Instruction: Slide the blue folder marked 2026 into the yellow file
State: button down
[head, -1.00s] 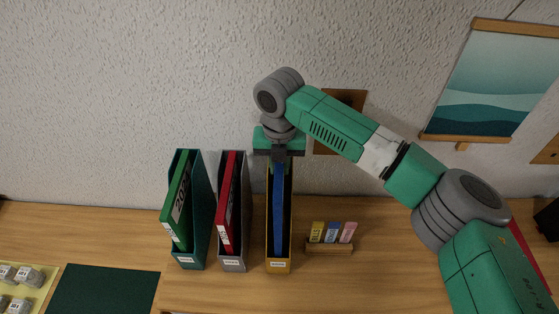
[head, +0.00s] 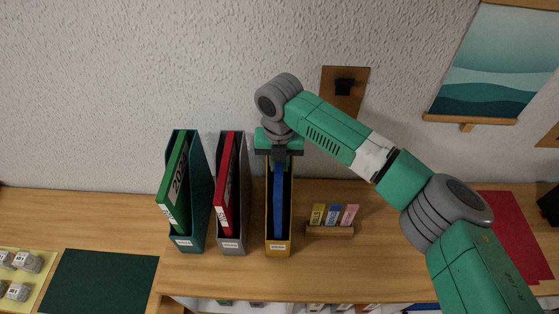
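The yellow file (head: 278,250) stands upright on the desk, rightmost of three files. The blue folder (head: 278,205) stands upright inside it, its lower end hidden behind the file's front wall. No 2026 marking is readable on it. My gripper (head: 279,160) points down at the folder's top and appears shut on it. The fingertips are small and partly hidden between the file's walls.
A teal file (head: 187,243) with a green folder (head: 174,195) and a grey file (head: 231,246) with a red folder (head: 225,190) stand close on the left. A wooden holder (head: 330,231) with small coloured blocks is on the right. The wall is close behind.

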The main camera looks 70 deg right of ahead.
jog(key=shift+f+b, duration=0.4)
jog(key=shift+f, duration=1.1)
jog(key=c, duration=1.3)
grip_release()
jog(key=shift+c, duration=0.3)
jog(key=shift+r+p, duration=3.85)
jog(key=shift+r, duration=0.75)
